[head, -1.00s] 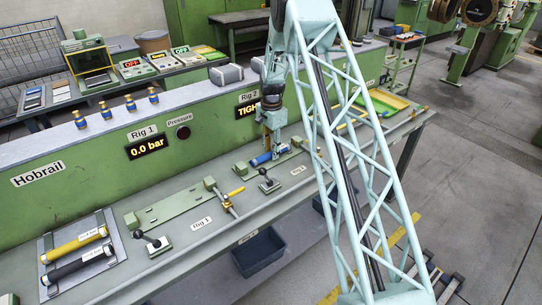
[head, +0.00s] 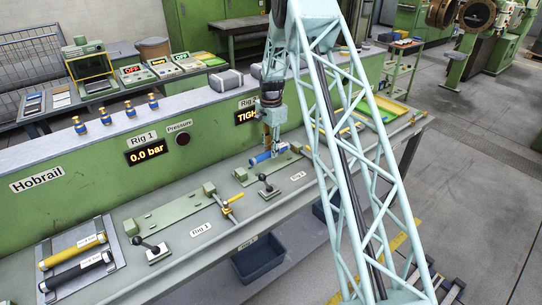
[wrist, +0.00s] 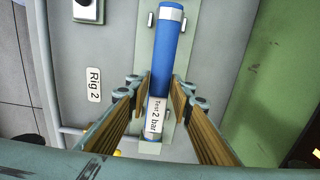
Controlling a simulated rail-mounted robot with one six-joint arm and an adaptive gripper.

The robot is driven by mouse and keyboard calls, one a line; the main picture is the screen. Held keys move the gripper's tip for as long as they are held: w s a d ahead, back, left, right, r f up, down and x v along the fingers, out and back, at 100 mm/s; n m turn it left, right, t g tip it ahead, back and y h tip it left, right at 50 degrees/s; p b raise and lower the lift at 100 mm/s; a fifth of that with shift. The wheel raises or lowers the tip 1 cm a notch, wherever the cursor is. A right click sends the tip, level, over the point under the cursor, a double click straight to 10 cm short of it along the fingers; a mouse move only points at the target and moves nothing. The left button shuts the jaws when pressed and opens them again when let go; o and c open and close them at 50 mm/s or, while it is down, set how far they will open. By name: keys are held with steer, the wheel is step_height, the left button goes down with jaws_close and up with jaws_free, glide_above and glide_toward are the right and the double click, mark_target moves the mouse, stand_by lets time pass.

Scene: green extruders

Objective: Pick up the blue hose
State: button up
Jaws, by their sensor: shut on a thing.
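The blue hose (head: 262,158) is a short blue tube with pale ends, over the green Rig 2 plate on the bench. In the wrist view the hose (wrist: 174,45) runs up the picture, and a white label near its lower end reads "Test 2 bar". My gripper (head: 271,150) points down at the hose. In the wrist view its wood-toned fingers (wrist: 158,97) lie on both sides of the labelled part and are shut on it. I cannot tell clearly whether a gap separates the hose from the plate (wrist: 146,52).
Rig 1 (head: 165,212) has a lever and a yellow-handled valve (head: 232,199). A yellow hose (head: 72,251) and a black hose (head: 75,271) lie on a tray at the left. The Rig 2 lever (head: 267,187) stands just in front of the hose. A blue bin (head: 258,260) is below.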

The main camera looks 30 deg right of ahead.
steer(key=shift+r, duration=2.95)
steer(key=s+a+r+n+b, duration=0.2)
steer(key=s+a+r+n, duration=0.3)
steer(key=a, duration=0.3)
steer(key=s+a+r+n+b, duration=0.3)
steer(key=s+a+r+n, duration=0.2)
steer(key=a, duration=0.4)
steer(key=s+a+r+n+b, duration=0.2)
steer(key=s+a+r+n, duration=0.3)
steer(key=a, duration=0.4)
steer(key=shift+s+n, duration=0.5)
steer(key=shift+s, duration=0.15)
steer(key=shift+d, duration=0.2)
